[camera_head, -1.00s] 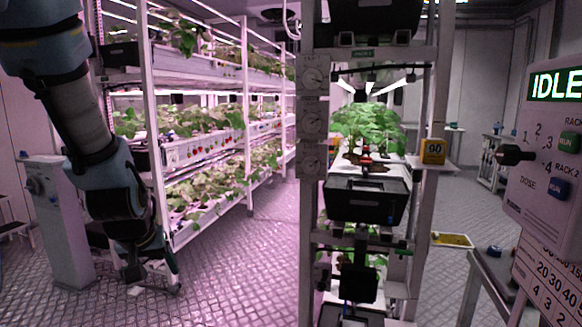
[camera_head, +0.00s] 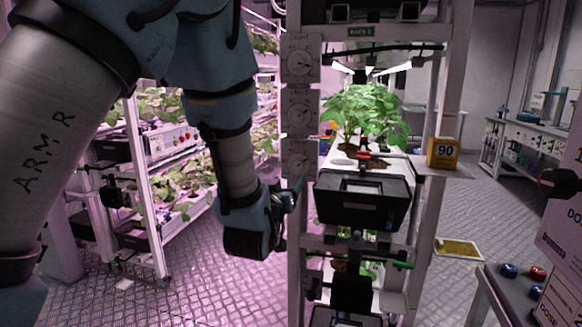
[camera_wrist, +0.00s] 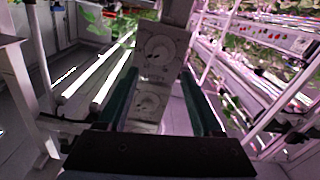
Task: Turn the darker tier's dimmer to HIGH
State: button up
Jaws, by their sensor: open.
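Three white dimmer plates with round dials run down the left post of the near rack: a top dial (camera_head: 302,62), a middle dial (camera_head: 300,109) and a bottom dial (camera_head: 298,158). Their markings are too small to read. My gripper (camera_head: 296,190) is just left of and below the bottom dial in the head view. In the wrist view my gripper (camera_wrist: 159,75) is open and empty, with one dial (camera_wrist: 160,48) framed between its fingers and another (camera_wrist: 149,103) closer to the palm. Bright light strips (camera_head: 375,70) show over the leafy tier; the lower tier looks dimmer, partly hidden.
A black tray (camera_head: 362,198) juts from the rack beside the dials. A yellow "90" block (camera_head: 443,153) sits on a side shelf. A planted rack (camera_head: 170,150) stands at left behind my arm.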

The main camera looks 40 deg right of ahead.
aim_at(297, 168)
jog(key=p+x, duration=0.3)
jog(key=x, duration=0.5)
jog(key=shift+w+d+r, duration=0.1)
jog(key=shift+w+d, duration=0.1)
jog(key=shift+w, duration=0.05)
jog(key=shift+w+d+p, duration=0.3)
jog(key=shift+w+d, duration=0.05)
jog(key=shift+d, duration=0.15)
jog(key=shift+c, duration=0.4)
grip_shut()
